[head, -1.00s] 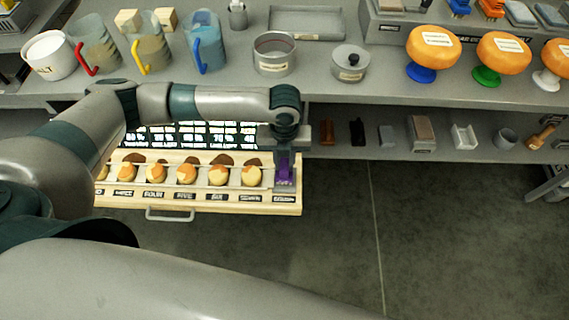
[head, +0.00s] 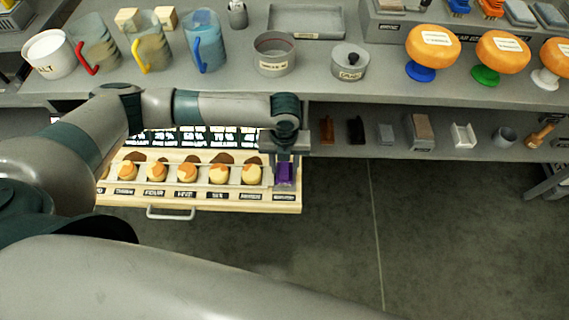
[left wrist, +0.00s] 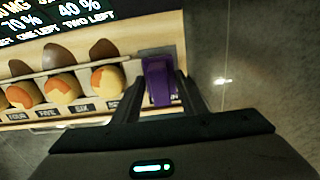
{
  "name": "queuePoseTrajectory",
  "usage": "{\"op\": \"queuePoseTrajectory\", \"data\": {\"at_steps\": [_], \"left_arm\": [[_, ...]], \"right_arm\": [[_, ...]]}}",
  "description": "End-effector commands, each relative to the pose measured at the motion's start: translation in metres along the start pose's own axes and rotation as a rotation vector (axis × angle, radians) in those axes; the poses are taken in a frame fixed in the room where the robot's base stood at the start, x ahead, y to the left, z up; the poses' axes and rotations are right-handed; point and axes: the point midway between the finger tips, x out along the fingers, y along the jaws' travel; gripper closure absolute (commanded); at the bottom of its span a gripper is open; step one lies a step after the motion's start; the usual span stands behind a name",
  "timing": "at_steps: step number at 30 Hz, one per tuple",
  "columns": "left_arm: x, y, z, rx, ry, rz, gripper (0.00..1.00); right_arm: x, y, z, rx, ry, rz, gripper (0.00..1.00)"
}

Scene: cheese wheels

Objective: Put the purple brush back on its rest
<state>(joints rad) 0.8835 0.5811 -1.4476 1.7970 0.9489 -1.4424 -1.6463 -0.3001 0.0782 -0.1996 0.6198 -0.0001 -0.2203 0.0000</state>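The purple brush (head: 285,174) is at the right end of the pale wooden board, on a grey patch that looks like its rest. It also shows in the left wrist view (left wrist: 158,82), lying between my finger tips. My left gripper (head: 285,158) points down over it with its fingers (left wrist: 160,88) spread on both sides. Slim gaps seem to show between fingers and brush, so the gripper looks open. The brush's underside and its contact with the rest are hidden. My right gripper is out of view.
The wooden board (head: 240,204) holds several egg-shaped pieces left of the brush, behind a thin rail, with a handle (head: 170,213) in front. A lower shelf (head: 345,148) with small items lies to the right. Jugs and cheese wheels stand on the counter above. Open floor lies in front.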

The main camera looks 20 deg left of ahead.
Motion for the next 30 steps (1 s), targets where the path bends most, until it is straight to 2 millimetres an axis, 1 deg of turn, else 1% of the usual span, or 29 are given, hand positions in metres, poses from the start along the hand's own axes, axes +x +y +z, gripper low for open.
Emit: {"op": "queuePoseTrajectory", "data": {"at_steps": [5, 8, 14, 21, 24, 27, 30], "left_arm": [[-0.006, 0.000, 0.001, 0.000, -0.001, -0.001, 0.61], [-0.013, -0.001, 0.001, 0.000, -0.001, -0.002, 0.61], [-0.042, -0.001, 0.002, 0.001, -0.003, -0.003, 0.61], [-0.086, -0.001, 0.001, 0.001, -0.003, -0.003, 0.61], [-0.101, 0.000, 0.001, 0.001, -0.002, -0.002, 0.61], [-0.112, -0.001, 0.001, 0.000, -0.001, -0.002, 0.61], [-0.119, 0.000, 0.001, -0.001, -0.001, -0.001, 0.61]], "right_arm": [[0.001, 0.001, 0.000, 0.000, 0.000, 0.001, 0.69], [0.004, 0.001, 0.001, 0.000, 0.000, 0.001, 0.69], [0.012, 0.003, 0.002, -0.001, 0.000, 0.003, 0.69], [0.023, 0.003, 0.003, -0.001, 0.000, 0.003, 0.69], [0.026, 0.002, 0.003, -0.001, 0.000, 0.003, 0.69], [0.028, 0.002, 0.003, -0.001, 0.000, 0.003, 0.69], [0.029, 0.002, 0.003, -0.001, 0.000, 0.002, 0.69]]}}
